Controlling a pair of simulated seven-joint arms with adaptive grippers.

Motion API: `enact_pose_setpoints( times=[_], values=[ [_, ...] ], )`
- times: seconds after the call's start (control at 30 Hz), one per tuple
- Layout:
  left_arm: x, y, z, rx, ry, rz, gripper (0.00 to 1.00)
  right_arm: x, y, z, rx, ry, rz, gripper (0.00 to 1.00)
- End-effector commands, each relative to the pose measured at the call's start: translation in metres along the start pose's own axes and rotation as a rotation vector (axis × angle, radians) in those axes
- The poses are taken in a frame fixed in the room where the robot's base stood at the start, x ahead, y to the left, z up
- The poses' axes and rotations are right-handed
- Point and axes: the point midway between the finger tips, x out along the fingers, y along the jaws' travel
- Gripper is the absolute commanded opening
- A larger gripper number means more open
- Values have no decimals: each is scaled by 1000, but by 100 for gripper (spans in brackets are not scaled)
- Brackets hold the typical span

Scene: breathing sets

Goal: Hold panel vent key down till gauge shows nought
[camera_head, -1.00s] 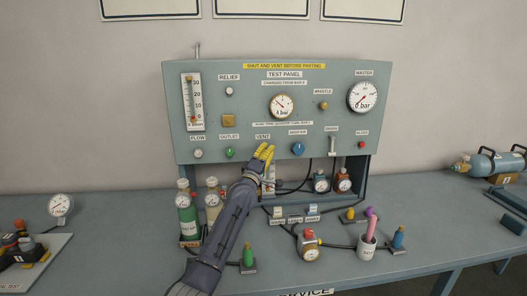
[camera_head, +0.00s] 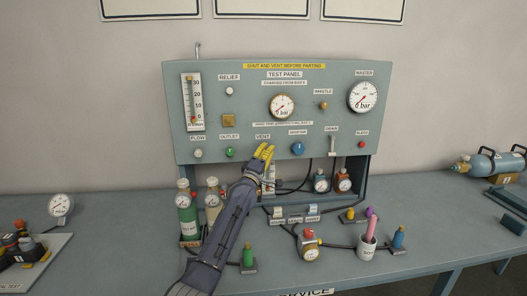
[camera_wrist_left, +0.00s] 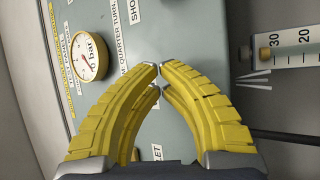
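The grey test panel (camera_head: 215,105) stands at the back of the bench. Its middle gauge (camera_head: 281,106) has a white face; its small needle appears to point to the lower left, near the low end. That gauge also shows, turned sideways, in the left wrist view (camera_wrist_left: 90,57). My left gripper (camera_head: 266,149) has yellow fingers at the panel just below the VENT label (camera_head: 262,136). In the left wrist view its fingertips (camera_wrist_left: 160,70) meet or almost meet, with nothing visible between them. The vent key is hidden behind the fingers, so contact cannot be seen. My right gripper is not in view.
The green outlet knob (camera_head: 230,152) is left of my fingers and a blue knob (camera_head: 298,149) is right. Bottles (camera_head: 188,215) stand left of my forearm.

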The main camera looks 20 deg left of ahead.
Motion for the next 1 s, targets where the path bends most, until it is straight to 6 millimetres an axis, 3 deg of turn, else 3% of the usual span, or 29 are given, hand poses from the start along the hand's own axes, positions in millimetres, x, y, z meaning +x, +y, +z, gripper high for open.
enact_pose_setpoints(
  times=[0.67,1.0],
  values=[
    [-1,0,0,0,1,-1,0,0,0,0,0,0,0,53],
    [-11,6,7,-3,-1,1,0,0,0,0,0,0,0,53]
  ],
)
